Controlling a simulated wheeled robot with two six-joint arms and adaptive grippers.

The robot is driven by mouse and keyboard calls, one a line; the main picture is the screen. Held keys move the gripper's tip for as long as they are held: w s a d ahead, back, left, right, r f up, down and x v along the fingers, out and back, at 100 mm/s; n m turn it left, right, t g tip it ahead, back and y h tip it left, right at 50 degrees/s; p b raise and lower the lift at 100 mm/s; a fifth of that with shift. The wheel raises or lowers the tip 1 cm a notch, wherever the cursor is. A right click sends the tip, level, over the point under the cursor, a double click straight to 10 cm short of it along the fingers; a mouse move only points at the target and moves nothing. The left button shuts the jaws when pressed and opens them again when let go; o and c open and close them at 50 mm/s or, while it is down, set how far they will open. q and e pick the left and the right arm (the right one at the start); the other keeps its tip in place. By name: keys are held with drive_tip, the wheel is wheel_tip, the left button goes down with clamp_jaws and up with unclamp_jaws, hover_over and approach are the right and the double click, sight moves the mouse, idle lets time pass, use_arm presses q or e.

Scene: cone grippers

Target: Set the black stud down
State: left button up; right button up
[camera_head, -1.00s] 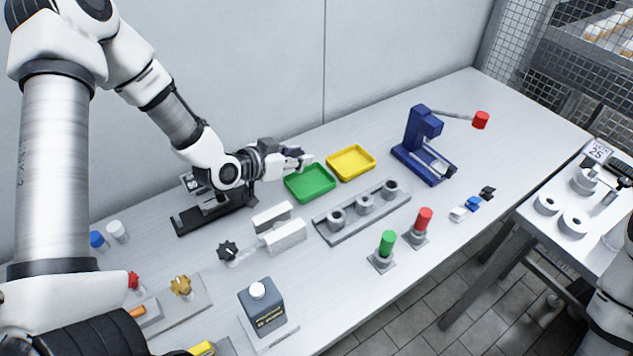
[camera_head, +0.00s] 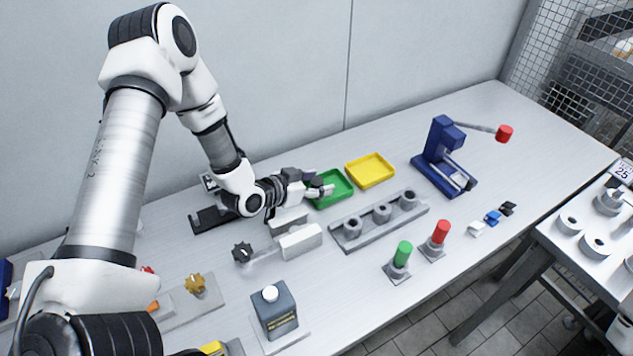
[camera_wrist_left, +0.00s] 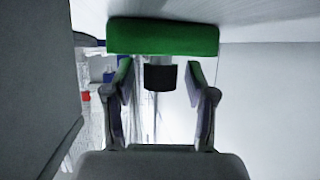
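My left gripper (camera_head: 319,183) is at the near left edge of the green tray (camera_head: 341,199), its fingers reaching toward it. In the left wrist view, its two fingers (camera_wrist_left: 160,92) are spread. A short black cylinder, seemingly the black stud (camera_wrist_left: 160,78), shows between them with a gap on both sides. A paler part of it shows above the black. The green tray (camera_wrist_left: 165,30) lies beyond it. I cannot tell whether the stud touches a surface. In the head view it cannot be made out clearly against the dark fingers. My right gripper is out of view.
A yellow tray (camera_head: 372,180) stands right of the green one. A grey holder with three rings (camera_head: 352,243) lies in front. A grey block (camera_head: 300,242) is close below my left gripper. A blue press (camera_head: 437,165) stands farther right. The right table end has free room.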

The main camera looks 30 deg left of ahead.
use_arm(q)
drive_tip(key=shift+r, duration=0.2)
drive_tip(key=shift+s+a+r, duration=0.1)
drive_tip(key=shift+s+a, duration=0.05)
drive_tip(key=shift+s, duration=0.15)
drive_tip(key=p+v, duration=0.3)
drive_tip(key=v, duration=0.8)
drive_tip(key=shift+s+p, duration=0.15)
drive_tip(key=shift+p, duration=0.25)
